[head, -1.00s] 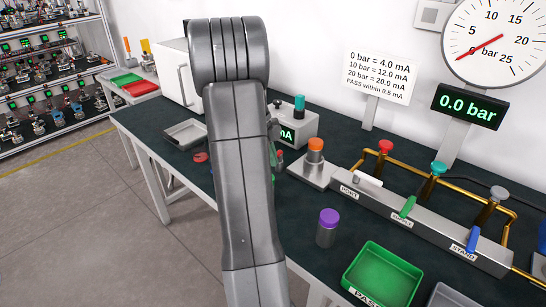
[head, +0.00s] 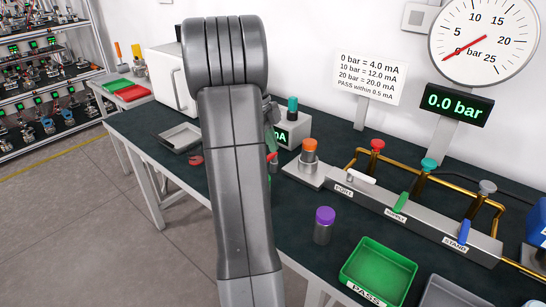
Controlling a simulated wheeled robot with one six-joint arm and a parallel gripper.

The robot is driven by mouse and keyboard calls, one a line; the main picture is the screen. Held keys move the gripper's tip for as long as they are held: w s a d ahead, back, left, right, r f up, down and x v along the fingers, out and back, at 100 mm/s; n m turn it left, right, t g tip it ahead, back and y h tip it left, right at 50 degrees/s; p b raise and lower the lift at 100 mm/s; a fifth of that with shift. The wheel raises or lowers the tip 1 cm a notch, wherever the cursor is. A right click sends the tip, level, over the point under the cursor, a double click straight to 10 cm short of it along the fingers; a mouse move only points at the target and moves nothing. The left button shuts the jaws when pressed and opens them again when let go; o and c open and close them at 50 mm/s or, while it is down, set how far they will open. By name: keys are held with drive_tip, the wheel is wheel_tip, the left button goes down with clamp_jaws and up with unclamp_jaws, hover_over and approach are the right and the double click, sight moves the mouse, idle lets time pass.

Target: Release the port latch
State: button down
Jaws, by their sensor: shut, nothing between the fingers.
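The port latch appears to be the white lever (head: 361,177) above the PORT label (head: 344,190) on the grey manifold (head: 425,222). It lies nearly along the manifold. An orange-capped cylinder (head: 309,151) stands upright on the metal block at the manifold's left end. My arm covers the middle of the view. A small grey part of it shows at its right edge, but my gripper's fingers are hidden behind the arm. The white lever and the orange-capped cylinder are to the right of my arm, with a visible gap.
A green lever (head: 400,203) and blue lever (head: 464,232) sit further along the manifold, with brass pipes behind. A purple-capped cylinder (head: 324,225) and green PASS tray (head: 379,271) stand in front. A grey tray (head: 180,137) lies left. The gauge display (head: 457,104) reads 0.0 bar.

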drive_tip(key=shift+v, duration=1.75)
drive_tip(key=shift+d, duration=0.1)
drive_tip(key=w+d+f+n+t+p, duration=0.1)
drive_tip(key=d+f+n+p, duration=0.1)
drive_tip(key=f+n, duration=0.1)
drive_tip(key=w+d+f+n+t+p, duration=0.1)
drive_tip(key=d+f+n+p, duration=0.1)
drive_tip(key=n, duration=0.2)
drive_tip(key=w+d+f+n+t+p, duration=0.1)
drive_tip(key=d+f+n+p, duration=0.1)
drive_tip(key=f+n, duration=0.1)
drive_tip(key=shift+w+d+f+n+p, duration=0.1)
drive_tip(key=shift+d+f+n+p, duration=0.25)
drive_tip(key=shift+n, duration=0.25)
drive_tip(key=n, duration=0.1)
drive_tip(key=d+n+t+p, duration=0.1)
drive_tip(key=n, duration=0.1)
drive_tip(key=w+n+p, duration=0.1)
drive_tip(key=shift+d+f+t+y, duration=0.3)
drive_tip(key=shift+f+t, duration=0.05)
drive_tip(key=shift+t, duration=0.05)
drive_tip(key=shift+w+d, duration=0.5)
drive_tip(key=shift+w, duration=0.15)
drive_tip(key=v, duration=0.7)
drive_tip(key=shift+b, duration=0.4)
